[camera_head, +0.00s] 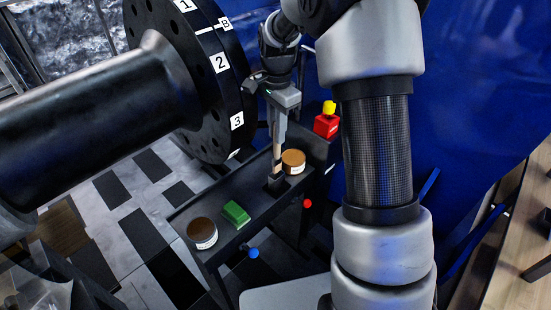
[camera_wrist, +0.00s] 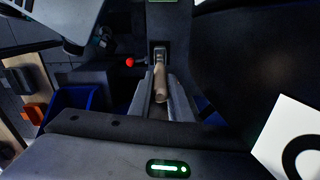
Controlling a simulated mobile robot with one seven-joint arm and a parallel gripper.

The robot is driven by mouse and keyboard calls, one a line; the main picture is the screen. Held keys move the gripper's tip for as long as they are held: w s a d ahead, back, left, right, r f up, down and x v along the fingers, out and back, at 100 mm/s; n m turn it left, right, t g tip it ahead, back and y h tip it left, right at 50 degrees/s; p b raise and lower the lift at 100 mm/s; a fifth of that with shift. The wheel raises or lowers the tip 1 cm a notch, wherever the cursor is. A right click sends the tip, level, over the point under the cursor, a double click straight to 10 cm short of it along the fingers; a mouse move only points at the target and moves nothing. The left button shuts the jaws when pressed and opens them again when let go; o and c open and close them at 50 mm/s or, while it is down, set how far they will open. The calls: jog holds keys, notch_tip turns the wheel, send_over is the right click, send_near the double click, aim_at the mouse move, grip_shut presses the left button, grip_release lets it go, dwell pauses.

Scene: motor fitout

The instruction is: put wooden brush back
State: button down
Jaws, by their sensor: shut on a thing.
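My gripper (camera_head: 278,125) points down over the dark narrow bench and is shut on the wooden brush (camera_head: 277,158). The brush is a slim, light wooden piece held upright, with its lower end at a small black holder (camera_head: 277,184) on the bench. I cannot tell whether it is fully inside the holder. In the wrist view the brush (camera_wrist: 160,84) lies between the two fingers (camera_wrist: 160,98), and its far end meets the dark holder (camera_wrist: 159,54).
On the bench (camera_head: 187,212) stand a brown-topped tin (camera_head: 202,232), a green block (camera_head: 236,214) and another brown-topped tin (camera_head: 293,161) close beside the brush. A red container with yellow top (camera_head: 326,121) stands behind. A large black numbered flange (camera_head: 215,80) rises close on the left.

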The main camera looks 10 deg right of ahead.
aim_at(277, 158)
notch_tip(277, 158, down, 7)
jog(key=shift+r+b, duration=0.1)
jog(key=shift+b, duration=0.65)
jog(key=shift+f, duration=0.2)
jog(key=c, duration=1.6)
grip_release()
jog(key=shift+c, duration=0.2)
notch_tip(277, 158, up, 12)
jog(key=p, duration=0.3)
jog(key=shift+r, duration=0.2)
